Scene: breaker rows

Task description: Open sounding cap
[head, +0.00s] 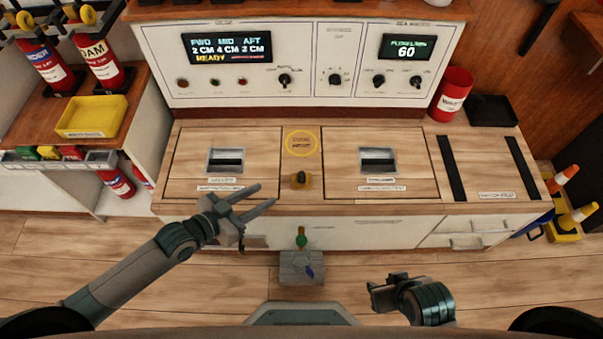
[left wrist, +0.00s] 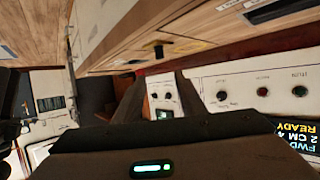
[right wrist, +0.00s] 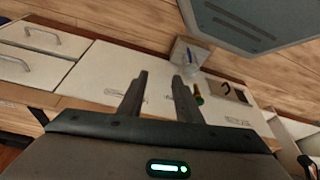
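A yellow-ringed round marking or lid (head: 301,143) with small, hard-to-read lettering lies on the wooden strip between two hatch panels. Just in front of it stands a small dark knob on a yellow base (head: 301,181), which also shows in the left wrist view (left wrist: 158,46). I cannot tell for certain which of these is the sounding cap. My left gripper (head: 268,195) is open and empty, fingers pointing right, a little left of and in front of the knob, not touching it. My right gripper (head: 375,283) is open and empty, low in front of the cabinet.
The left hatch panel (head: 190,170) and right hatch panel (head: 345,150) have recessed handles. A control panel (head: 310,85) with displays and knobs stands behind. A grey block (head: 301,270) with a green-topped item sits below the counter front. A red bucket (head: 452,93) stands at back right.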

